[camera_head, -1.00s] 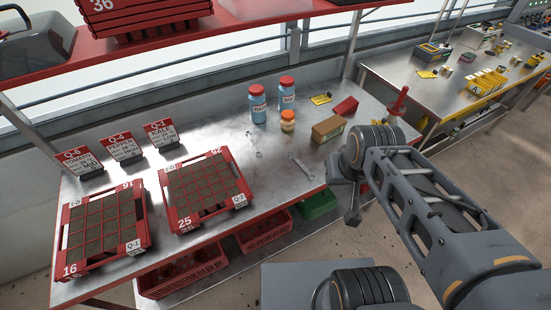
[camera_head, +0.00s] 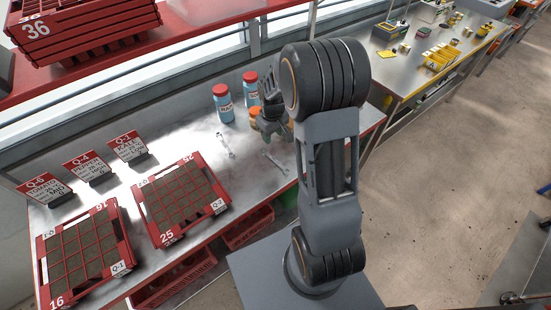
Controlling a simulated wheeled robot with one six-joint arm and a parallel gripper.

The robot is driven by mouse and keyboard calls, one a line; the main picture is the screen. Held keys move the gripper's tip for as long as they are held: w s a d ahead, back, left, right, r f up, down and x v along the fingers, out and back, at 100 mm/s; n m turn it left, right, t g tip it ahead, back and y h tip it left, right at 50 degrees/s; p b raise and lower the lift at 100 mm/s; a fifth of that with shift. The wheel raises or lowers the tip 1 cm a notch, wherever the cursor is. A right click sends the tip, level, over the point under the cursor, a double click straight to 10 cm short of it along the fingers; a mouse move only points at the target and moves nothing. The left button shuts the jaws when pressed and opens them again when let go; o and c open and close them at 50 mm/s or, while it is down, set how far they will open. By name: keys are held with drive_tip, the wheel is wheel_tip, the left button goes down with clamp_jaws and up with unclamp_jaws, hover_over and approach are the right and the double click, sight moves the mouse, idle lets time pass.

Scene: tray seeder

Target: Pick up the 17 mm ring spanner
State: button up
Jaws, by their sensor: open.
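A slim metal spanner (camera_head: 275,163) lies flat on the steel bench (camera_head: 207,133), near its front edge. A second slim metal piece (camera_head: 226,146) lies to its left. Both are too small to read a size or tell which is the 17 mm ring spanner. My gripper (camera_head: 270,135) is open and empty, over the bench in front of the bottles. In the picture it is just above the right-hand spanner and apart from it. My arm and gripper hide part of the bench's right side.
Two blue bottles (camera_head: 223,104) with red caps stand behind, and an orange jar (camera_head: 256,112) is partly hidden by my gripper. Two red seed trays (camera_head: 125,235) and several sign cards (camera_head: 85,167) fill the left. A red shelf (camera_head: 190,37) overhangs the back.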

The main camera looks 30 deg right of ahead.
drive_tip(key=p, duration=0.1)
hover_over(275, 160)
wheel_tip(275, 160, down, 10)
drive_tip(key=shift+s+a+r, duration=0.1)
drive_tip(key=shift+s+r, duration=0.05)
drive_tip(key=shift+r, duration=0.1)
drive_tip(key=shift+f+p, duration=0.85)
drive_tip(key=shift+f, duration=2.4)
clamp_jaws()
